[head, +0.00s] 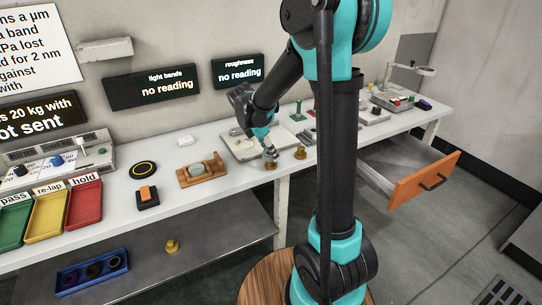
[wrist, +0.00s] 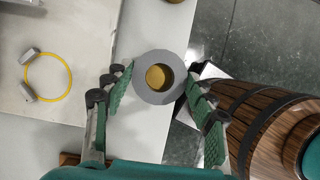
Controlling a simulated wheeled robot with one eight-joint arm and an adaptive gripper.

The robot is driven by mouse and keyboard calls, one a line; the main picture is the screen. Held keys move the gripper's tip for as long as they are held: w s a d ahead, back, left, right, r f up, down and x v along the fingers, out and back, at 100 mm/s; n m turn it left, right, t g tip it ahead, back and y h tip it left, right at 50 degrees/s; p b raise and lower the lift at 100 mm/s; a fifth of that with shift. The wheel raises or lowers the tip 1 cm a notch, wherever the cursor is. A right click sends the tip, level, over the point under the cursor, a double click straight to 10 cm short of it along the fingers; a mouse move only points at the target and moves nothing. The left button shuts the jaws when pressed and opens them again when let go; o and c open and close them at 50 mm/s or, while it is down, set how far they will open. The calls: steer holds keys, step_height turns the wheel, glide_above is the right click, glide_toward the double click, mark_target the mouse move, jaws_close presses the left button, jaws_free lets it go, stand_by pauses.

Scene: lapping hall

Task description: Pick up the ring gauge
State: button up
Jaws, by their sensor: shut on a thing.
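The ring gauge is a thick grey ring (wrist: 160,98) between the fingers of my gripper (wrist: 160,78) in the wrist view. The gripper is shut on its outside, with one green finger pad on each side. A brass piece (wrist: 157,77) shows through the ring's hole. In the head view the grey ring (head: 270,153) is under my gripper (head: 268,146), directly above a brass piece (head: 271,165) near the bench's front edge. I cannot tell whether the ring touches the brass piece.
Another brass piece (head: 300,153) stands close on the right. A pale plate (head: 243,150) lies behind, with a yellow loop (wrist: 68,73) on it. A wooden stand (head: 203,174) is to the left. An orange-fronted drawer (head: 425,180) stands open at right.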

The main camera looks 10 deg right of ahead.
steer(key=shift+r, duration=0.1)
steer(key=shift+c, duration=0.2)
step_height(320, 180, up, 20)
stand_by(0.4)
